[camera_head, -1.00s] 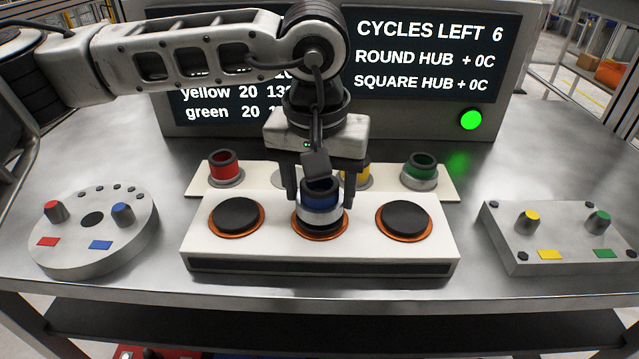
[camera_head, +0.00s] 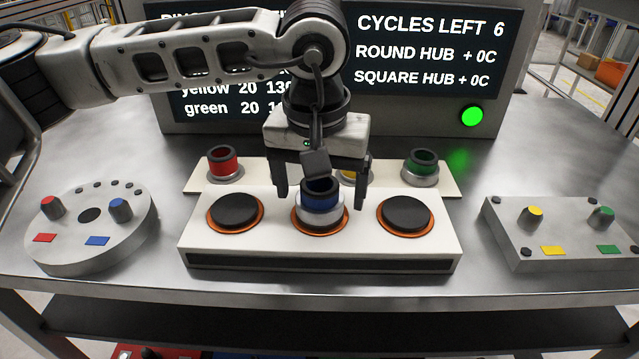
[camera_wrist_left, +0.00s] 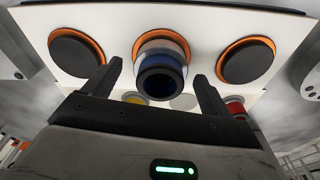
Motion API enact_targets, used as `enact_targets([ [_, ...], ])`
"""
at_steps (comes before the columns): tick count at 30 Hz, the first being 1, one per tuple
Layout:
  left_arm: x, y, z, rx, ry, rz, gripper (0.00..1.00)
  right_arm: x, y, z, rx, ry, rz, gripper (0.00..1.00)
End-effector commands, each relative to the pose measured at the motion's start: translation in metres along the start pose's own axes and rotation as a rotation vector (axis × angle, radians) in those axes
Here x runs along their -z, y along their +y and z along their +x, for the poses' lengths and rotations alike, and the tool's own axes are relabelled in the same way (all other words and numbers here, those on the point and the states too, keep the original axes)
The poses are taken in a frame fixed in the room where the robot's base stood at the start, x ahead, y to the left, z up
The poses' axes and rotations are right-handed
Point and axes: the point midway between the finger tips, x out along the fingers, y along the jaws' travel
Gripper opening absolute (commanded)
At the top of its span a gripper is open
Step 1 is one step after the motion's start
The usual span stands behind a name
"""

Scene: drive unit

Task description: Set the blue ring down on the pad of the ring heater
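The blue ring (camera_head: 320,197), dark-topped with a silver lower band, stands upright on the middle pad of the white ring heater (camera_head: 200,248). An orange rim shows around its foot. It also shows in the left wrist view (camera_wrist_left: 161,72), between the fingers. My left gripper (camera_head: 319,202) is over the middle pad, its fingers spread on both sides of the ring with gaps to it. In the left wrist view the open fingers (camera_wrist_left: 160,80) stand clear of the ring. My right gripper is not in view.
The left pad (camera_head: 236,211) and right pad (camera_head: 405,215) are bare. Behind stand a red ring (camera_head: 224,162), a yellow ring (camera_head: 358,170) and a green ring (camera_head: 421,163). A round hub (camera_head: 91,245) lies left, a square hub (camera_head: 570,240) right. A display (camera_head: 425,50) stands behind.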

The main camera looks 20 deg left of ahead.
Motion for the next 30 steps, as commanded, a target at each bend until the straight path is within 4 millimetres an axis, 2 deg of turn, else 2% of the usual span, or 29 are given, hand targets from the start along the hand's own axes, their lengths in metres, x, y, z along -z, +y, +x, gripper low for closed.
enact_targets([
  [9, 0.000, 0.000, 0.000, 0.001, -0.002, 0.000, 0.85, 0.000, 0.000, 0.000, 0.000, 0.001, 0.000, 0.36],
  [13, 0.000, 0.000, -0.012, 0.000, 0.000, 0.000, 0.85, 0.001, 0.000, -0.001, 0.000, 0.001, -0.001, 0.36],
  [17, 0.001, 0.001, -0.038, -0.002, 0.002, 0.000, 0.85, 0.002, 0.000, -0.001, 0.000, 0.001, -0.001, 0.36],
  [24, 0.001, 0.001, -0.098, -0.001, 0.002, 0.000, 0.85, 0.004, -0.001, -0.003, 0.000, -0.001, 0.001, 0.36],
  [30, 0.000, 0.000, -0.138, -0.001, 0.002, 0.000, 0.85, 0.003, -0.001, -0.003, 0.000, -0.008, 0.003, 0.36],
])
